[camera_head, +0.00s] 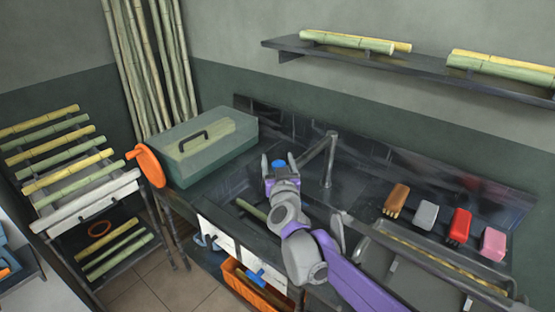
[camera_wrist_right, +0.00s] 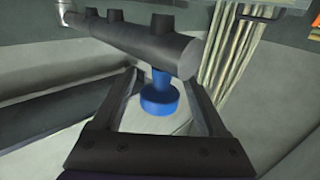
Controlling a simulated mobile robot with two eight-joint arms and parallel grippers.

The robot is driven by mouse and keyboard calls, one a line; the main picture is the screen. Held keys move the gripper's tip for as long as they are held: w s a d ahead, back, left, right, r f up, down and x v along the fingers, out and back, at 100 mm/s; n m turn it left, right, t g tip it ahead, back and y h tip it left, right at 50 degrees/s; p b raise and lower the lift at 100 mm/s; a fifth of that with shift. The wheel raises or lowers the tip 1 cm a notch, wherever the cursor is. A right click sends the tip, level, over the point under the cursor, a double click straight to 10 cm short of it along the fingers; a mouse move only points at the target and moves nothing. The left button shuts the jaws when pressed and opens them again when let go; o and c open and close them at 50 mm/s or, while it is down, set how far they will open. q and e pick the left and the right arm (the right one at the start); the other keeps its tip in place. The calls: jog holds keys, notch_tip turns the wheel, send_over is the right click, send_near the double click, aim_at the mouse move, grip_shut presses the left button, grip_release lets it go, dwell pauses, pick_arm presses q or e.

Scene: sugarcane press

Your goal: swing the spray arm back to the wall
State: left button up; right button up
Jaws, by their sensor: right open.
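The spray arm (camera_head: 315,150) is a grey pipe on an upright post (camera_head: 329,165) over the sink. It reaches out from the post toward the left and front. In the right wrist view the spray arm (camera_wrist_right: 140,45) is a dark bar with short stubs on one side and a blue knob (camera_wrist_right: 158,97) on the other. My right gripper (camera_head: 280,160) is at the arm's free end. In the wrist view my right gripper (camera_wrist_right: 160,80) is open, with the blue knob between its fingers and a gap on each side. My left gripper is not in view.
A green lidded box (camera_head: 208,145) with an orange wheel (camera_head: 150,166) stands left of the sink. Several brushes and blocks, including a red one (camera_head: 460,224), sit on the right. A shelf (camera_head: 420,66) with cane is on the wall. The dark splashback (camera_head: 385,165) behind the post is clear.

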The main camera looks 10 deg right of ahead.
jog(key=shift+w+d, duration=0.1)
jog(key=shift+w, duration=0.35)
grip_shut()
dwell(1.1)
